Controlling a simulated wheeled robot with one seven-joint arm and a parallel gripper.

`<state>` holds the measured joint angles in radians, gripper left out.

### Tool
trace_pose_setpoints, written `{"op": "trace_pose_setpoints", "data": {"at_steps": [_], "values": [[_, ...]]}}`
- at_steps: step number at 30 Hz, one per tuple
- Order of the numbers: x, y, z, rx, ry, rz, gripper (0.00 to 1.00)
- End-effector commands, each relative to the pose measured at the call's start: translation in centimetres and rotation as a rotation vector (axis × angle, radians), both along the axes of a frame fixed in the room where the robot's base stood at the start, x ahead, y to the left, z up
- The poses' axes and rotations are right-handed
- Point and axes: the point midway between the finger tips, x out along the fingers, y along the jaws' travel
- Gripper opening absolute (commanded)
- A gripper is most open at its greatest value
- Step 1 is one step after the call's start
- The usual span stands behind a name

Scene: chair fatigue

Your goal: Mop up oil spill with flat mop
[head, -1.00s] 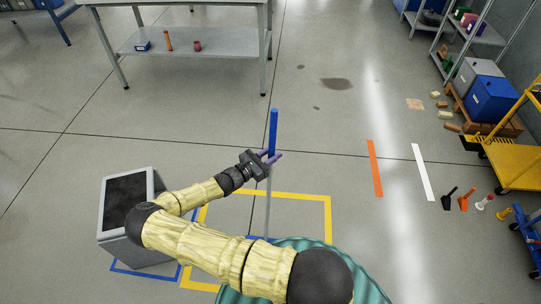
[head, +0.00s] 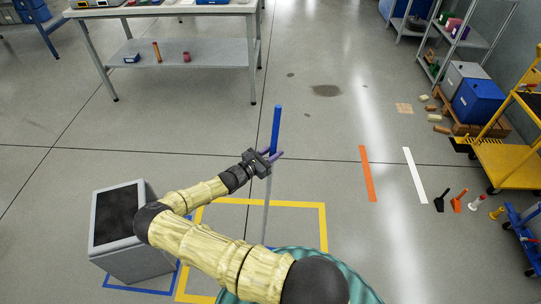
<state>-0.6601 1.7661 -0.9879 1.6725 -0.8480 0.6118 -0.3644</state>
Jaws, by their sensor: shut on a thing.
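My gripper (head: 268,157) is shut on the pole of the flat mop, just below its blue upper grip (head: 276,128). The mop stands nearly upright, its grey pole (head: 266,205) running down toward the floor. The mop's head is hidden behind my arm. A dark brown oil spill (head: 326,91) lies on the grey floor ahead, beyond the mop and a little to its right. Smaller dark spots (head: 291,75) lie near it. My gripper and the mop are well apart from the spill.
A workbench (head: 178,51) stands at the back left. A blue crate (head: 476,103), a yellow cart (head: 508,158) and a shelf line the right side. Small loose pieces lie near the crate. Orange (head: 367,174) and white floor strips lie right of centre. The floor toward the spill is clear.

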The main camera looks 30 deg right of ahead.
Motion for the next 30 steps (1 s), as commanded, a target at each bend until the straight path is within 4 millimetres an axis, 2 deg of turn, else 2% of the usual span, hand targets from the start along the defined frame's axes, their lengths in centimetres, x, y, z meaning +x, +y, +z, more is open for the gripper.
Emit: {"op": "trace_pose_setpoints", "data": {"at_steps": [4,14,30], "values": [[0.3,-0.7,0.1,-0.003,-0.008,-0.002,0.00],[0.3,-0.7,0.3,-0.003,-0.007,-0.001,0.00],[0.3,-0.6,4.2,-0.002,-0.004,-0.001,0.00]]}}
